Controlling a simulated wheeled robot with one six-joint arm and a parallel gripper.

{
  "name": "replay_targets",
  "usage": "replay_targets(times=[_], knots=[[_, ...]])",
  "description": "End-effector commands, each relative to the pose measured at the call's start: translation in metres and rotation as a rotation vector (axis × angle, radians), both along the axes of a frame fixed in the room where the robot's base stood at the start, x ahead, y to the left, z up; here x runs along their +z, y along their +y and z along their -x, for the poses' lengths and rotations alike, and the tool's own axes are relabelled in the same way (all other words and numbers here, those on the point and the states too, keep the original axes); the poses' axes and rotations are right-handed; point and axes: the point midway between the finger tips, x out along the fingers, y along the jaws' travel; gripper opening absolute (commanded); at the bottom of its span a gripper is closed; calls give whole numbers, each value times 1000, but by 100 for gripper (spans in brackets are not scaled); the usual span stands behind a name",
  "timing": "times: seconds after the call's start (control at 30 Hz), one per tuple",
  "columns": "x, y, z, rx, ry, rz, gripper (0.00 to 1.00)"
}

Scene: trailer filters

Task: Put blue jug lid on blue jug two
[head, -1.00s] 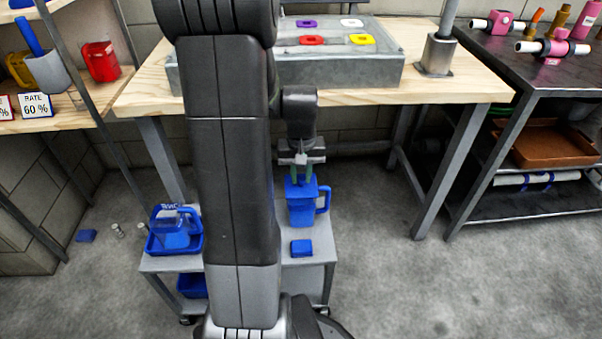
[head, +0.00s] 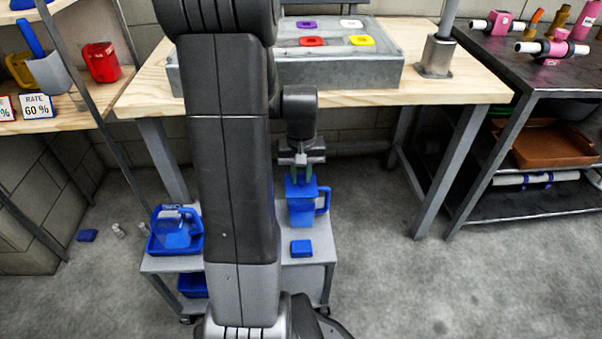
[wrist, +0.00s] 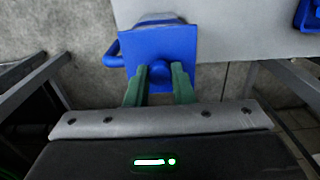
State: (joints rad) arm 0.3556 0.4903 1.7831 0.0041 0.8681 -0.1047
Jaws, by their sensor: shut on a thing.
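My gripper (head: 302,172) has green fingers, which also show in the wrist view (wrist: 159,88). They are shut on the round knob of a square blue lid (wrist: 158,48). The lid is at the top of a blue jug (head: 302,212) on the grey cart. The jug's handle (head: 323,200) points right in the head view; it shows at the left in the wrist view (wrist: 112,50). I cannot tell whether the lid sits flush on the rim. A second blue jug (head: 178,232) is at the cart's left, in a blue tray (head: 156,246).
A flat blue square piece (head: 301,248) lies on the cart (head: 308,262) in front of the jug. Another blue piece (head: 87,235) lies on the floor. A wooden workbench (head: 440,88) with a grey tray (head: 340,72) stands behind. The floor right of the cart is clear.

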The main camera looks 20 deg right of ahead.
Motion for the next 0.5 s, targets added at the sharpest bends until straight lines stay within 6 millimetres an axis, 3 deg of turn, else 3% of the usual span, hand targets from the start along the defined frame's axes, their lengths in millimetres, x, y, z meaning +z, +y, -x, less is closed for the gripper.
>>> replay_targets(times=[0.43,0.47,0.5], knots=[[-2,0,0,0,0,0,0],[-2,0,0,0,0,0,23],[-2,0,0,0,0,0,31]])
